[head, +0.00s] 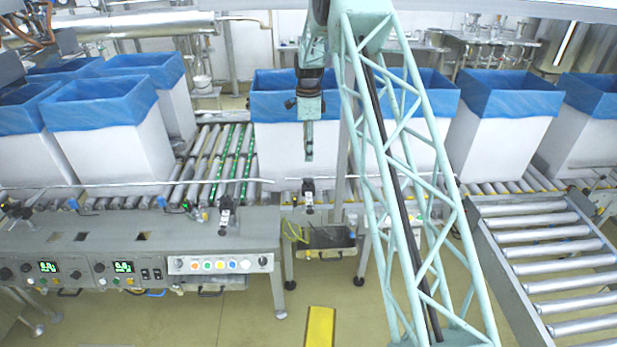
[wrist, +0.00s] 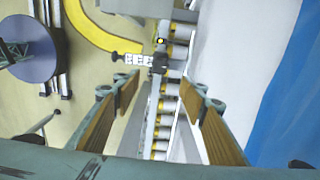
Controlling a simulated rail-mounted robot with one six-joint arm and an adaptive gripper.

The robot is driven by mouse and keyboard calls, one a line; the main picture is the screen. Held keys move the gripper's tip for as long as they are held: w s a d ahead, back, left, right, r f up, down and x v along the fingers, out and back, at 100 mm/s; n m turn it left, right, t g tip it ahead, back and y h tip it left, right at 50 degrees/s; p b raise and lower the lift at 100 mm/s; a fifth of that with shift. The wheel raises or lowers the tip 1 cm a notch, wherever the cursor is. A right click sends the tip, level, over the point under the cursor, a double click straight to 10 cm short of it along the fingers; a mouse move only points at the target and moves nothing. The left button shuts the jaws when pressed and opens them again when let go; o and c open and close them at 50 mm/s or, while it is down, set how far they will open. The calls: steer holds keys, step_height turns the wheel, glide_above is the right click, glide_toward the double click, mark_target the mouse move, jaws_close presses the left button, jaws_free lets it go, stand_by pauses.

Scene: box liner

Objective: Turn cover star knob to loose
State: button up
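My gripper (head: 308,155) hangs pointing down over the conveyor's near edge, in front of a white box with a blue liner (head: 281,140). In the wrist view my gripper (wrist: 160,84) has its two brown-padded fingers spread wide apart, with nothing between them. Beyond the fingertips is a small black-and-white bracket (wrist: 140,60) on the conveyor rail; in the head view a similar bracket (head: 308,192) stands below the gripper, apart from it. I cannot clearly make out a cover star knob in either view, nor its setting.
White boxes with blue liners stand along the roller conveyor (head: 215,160). A control panel (head: 221,264) with coloured buttons is at the front left. An empty roller track (head: 550,248) lies at the right. A yellow mark (head: 320,327) is on open floor.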

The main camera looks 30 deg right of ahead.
mark_target(308, 180)
stand_by(0.4)
steer(key=shift+f+b, duration=0.3)
steer(key=shift+f, duration=6.6)
steer(key=c, duration=0.9)
steer(key=shift+o, duration=0.2)
